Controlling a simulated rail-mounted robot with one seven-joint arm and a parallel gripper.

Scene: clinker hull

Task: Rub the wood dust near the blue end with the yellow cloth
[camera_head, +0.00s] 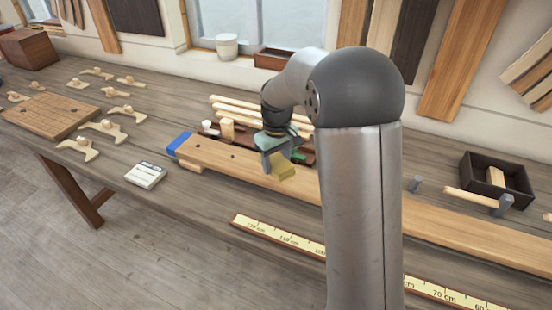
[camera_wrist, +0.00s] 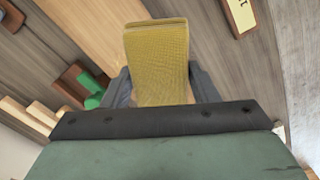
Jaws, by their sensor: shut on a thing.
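My gripper (camera_head: 270,160) is shut on the yellow cloth (camera_head: 281,173), a folded pad. In the wrist view the cloth (camera_wrist: 157,62) sits between the two fingers and hides part of the plank behind it. In the head view the cloth is over or on the long light wooden plank (camera_head: 225,164), to the right of its blue end (camera_head: 179,143). I cannot tell whether it touches the wood. A few small dark spots (camera_head: 233,156) show on the plank near the blue end; I cannot make out wood dust for certain.
Behind the plank lie a dark tray (camera_head: 215,132) with small items and pale strips (camera_head: 240,108). A ruler (camera_head: 285,236) lies in front. A hammer (camera_head: 478,201) and dark box (camera_head: 513,188) are at right.

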